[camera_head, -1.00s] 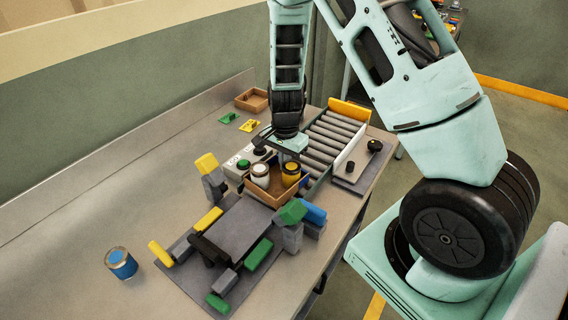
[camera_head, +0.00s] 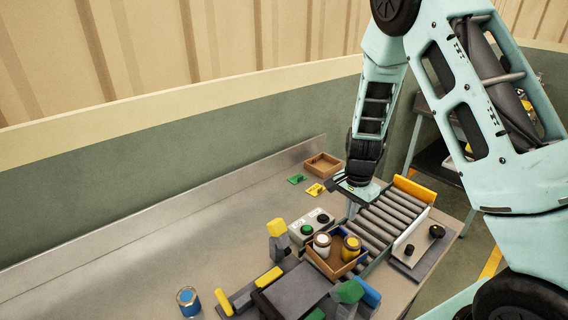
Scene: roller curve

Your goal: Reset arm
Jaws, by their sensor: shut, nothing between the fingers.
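My gripper (camera_head: 350,188) hangs at the end of my arm above the bench, over the left side of the roller conveyor (camera_head: 393,215) near its far end. It points down, its jaws are shut, and it holds nothing. A brown wooden box (camera_head: 335,268) stands below and in front of it, apart from it, at the near end of the rollers. The box holds a white-topped jar (camera_head: 322,245) and a yellow jar (camera_head: 351,248).
A button panel (camera_head: 311,229) lies left of the rollers. A yellow stop (camera_head: 415,190) closes their far end. A blue can (camera_head: 188,301) stands at the left. A small wooden tray (camera_head: 323,166) lies at the back.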

